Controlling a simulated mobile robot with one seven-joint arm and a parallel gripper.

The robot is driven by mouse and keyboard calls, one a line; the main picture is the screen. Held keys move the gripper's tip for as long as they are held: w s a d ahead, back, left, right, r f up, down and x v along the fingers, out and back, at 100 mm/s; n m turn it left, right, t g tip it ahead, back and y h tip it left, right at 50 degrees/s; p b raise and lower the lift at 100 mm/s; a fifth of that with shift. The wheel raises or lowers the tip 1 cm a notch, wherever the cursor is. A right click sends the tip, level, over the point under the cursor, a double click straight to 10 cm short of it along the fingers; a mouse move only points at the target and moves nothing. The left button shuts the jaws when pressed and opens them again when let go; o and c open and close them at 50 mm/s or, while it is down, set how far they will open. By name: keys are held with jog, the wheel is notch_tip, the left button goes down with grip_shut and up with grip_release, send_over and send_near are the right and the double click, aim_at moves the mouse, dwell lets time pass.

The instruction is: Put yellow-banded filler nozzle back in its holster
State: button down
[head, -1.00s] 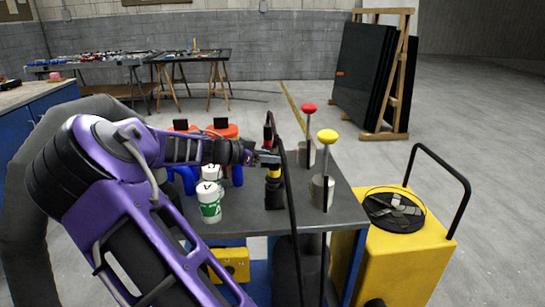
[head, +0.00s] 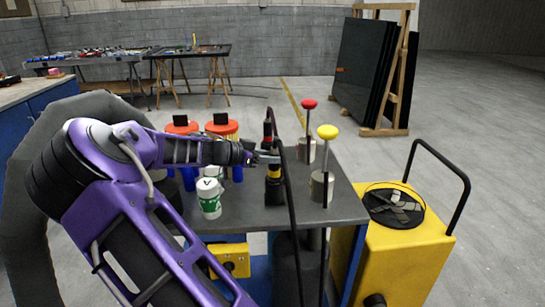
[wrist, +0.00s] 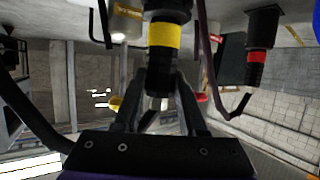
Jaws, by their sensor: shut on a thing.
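The yellow-banded filler nozzle (head: 274,172) is upright over the tabletop, near the middle of the head view. In the wrist view its yellow band (wrist: 164,40) is just beyond the fingertips. My gripper (wrist: 158,88) is shut on the dark part of this nozzle on the band's near side; in the head view my gripper (head: 266,157) reaches it from the left. A wider black piece (head: 274,192) is below the band, likely the holster. I cannot tell whether the nozzle is fully seated in it. A black hose partly hides the area.
The red-banded nozzle (wrist: 257,58) stands close by. Posts with a yellow knob (head: 327,132) and a red knob (head: 309,104) rise at the right of the table (head: 240,222). A white-and-green cup (head: 209,199) and orange-topped containers (head: 182,127) stand left. A yellow cart (head: 400,250) is right.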

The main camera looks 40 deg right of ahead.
jog(key=shift+f, duration=0.45)
jog(key=shift+c, duration=1.9)
grip_release()
jog(key=shift+f, duration=0.1)
jog(key=shift+o, duration=0.2)
jog(key=o, duration=0.3)
jog(key=shift+o, duration=0.2)
jog(key=v, duration=0.8)
jog(key=shift+p, duration=0.4)
